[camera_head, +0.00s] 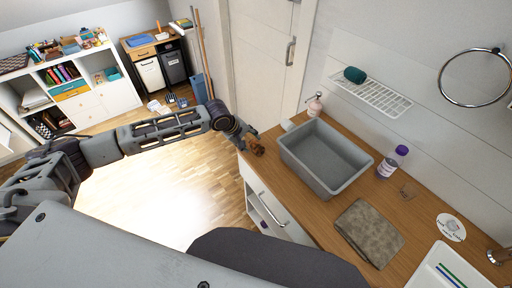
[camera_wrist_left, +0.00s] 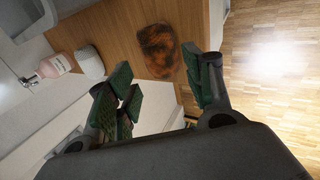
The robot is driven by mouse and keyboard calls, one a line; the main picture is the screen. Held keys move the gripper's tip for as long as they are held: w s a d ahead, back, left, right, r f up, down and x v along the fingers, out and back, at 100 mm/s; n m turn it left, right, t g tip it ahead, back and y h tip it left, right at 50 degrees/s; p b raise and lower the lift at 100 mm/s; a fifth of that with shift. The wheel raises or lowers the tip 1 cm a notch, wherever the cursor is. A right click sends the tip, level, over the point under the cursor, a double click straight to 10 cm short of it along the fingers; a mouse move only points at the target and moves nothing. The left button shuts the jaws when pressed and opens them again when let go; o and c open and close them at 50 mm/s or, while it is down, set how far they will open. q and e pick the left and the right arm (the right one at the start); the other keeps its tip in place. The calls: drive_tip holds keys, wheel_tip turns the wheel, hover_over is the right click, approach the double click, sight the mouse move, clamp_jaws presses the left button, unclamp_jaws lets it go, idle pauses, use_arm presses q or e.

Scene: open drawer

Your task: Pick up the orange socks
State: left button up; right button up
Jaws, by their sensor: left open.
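The orange socks (camera_head: 256,147) lie as a small dark-mottled orange bundle on the left end of the wooden countertop, left of the grey basin. In the left wrist view the orange socks (camera_wrist_left: 158,51) rest flat on the wood, beyond my fingers. My left gripper (camera_head: 243,137) is at the countertop's left end, right beside the socks. In the left wrist view my left gripper (camera_wrist_left: 164,88) has its green-padded fingers apart with nothing between them, and the socks show past the gap. My right gripper is not in view.
The grey basin (camera_head: 290,155) stands right of the socks. A partly open drawer (camera_head: 258,210) is below the countertop (camera_head: 318,218). A purple-capped bottle (camera_head: 392,162) and folded cloth (camera_head: 369,232) are farther right.

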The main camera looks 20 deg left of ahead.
sight(253, 144)
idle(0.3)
use_arm(q)
drive_tip(key=shift+p+x, duration=0.4)
drive_tip(key=shift+x, duration=2.2)
drive_tip(key=shift+s, duration=0.15)
drive_tip(key=c, duration=0.8)
drive_tip(key=shift+o, duration=0.2)
drive_tip(key=shift+r+b, duration=0.45)
drive_tip(key=shift+r, duration=4.55)
